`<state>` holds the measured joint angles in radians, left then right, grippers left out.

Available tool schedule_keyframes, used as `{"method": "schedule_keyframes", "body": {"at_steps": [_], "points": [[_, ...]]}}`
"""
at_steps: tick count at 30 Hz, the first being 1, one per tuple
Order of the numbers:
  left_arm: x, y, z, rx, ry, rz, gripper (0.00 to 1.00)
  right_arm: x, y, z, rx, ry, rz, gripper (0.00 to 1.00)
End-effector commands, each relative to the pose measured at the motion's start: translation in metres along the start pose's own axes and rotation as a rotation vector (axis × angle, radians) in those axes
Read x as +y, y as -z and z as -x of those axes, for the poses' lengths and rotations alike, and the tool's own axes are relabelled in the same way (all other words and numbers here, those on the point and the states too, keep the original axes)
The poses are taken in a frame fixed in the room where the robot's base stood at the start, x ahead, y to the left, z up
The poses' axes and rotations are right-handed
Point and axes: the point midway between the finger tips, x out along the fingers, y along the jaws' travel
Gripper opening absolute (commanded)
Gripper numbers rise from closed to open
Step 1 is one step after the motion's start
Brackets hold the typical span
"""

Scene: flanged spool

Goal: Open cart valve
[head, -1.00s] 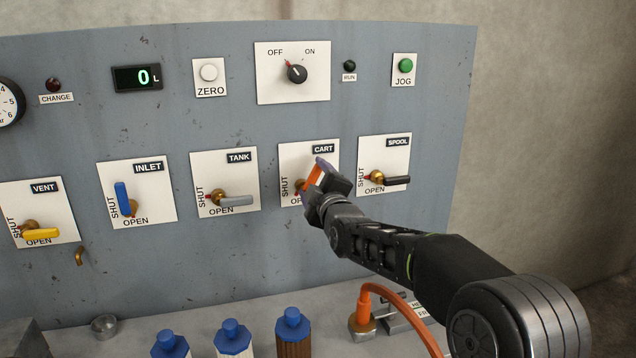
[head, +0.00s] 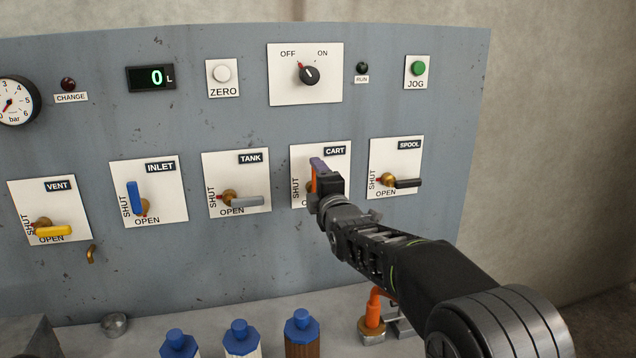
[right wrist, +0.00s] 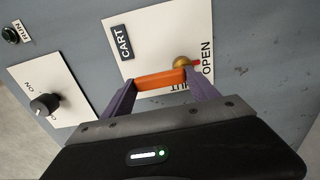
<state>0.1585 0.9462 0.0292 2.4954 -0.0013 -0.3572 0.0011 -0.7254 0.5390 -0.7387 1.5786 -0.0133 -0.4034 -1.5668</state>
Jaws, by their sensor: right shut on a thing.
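The CART valve plate (head: 299,160) is on the blue-grey panel, with SHUT along its left side and OPEN along its bottom. My right gripper (head: 315,178) is at this plate, its purple fingers closed on the orange CART handle (head: 313,184). In the right wrist view the orange handle (right wrist: 160,80) lies between the two fingers. It reaches from the brass hub (right wrist: 182,62) towards the CART label, so it stands about upright on the panel. A red stub (right wrist: 196,62) opposite it points to OPEN. My gripper hides much of the valve in the head view. My left gripper is not in view.
The SPOOL valve (head: 400,182) is close on the right, the TANK valve (head: 240,200) on the left. INLET's blue handle (head: 134,197) stands upright. An OFF/ON knob (head: 309,75) is above. Blue-capped bottles (head: 240,338) and an orange hose (head: 375,302) are below.

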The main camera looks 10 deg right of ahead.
Motion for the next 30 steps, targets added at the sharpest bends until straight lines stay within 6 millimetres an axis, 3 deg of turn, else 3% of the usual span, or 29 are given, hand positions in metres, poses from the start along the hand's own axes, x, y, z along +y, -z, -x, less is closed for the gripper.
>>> {"method": "schedule_keyframes", "body": {"at_steps": [6, 7, 14, 23, 30], "points": [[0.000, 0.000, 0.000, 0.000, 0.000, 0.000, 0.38, -0.001, 0.000, 0.000, 0.001, 0.002, 0.010, 0.00], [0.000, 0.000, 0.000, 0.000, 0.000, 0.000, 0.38, -0.001, 0.000, 0.000, 0.001, 0.002, 0.010, 0.70], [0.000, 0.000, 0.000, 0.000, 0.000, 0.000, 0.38, -0.001, 0.000, 0.000, 0.001, 0.001, 0.006, 0.89], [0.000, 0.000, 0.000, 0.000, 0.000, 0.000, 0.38, 0.000, 0.000, 0.001, 0.001, 0.000, 0.004, 0.90], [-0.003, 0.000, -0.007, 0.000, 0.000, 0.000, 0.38, -0.001, 0.002, 0.025, 0.003, -0.001, 0.002, 0.90]]}}
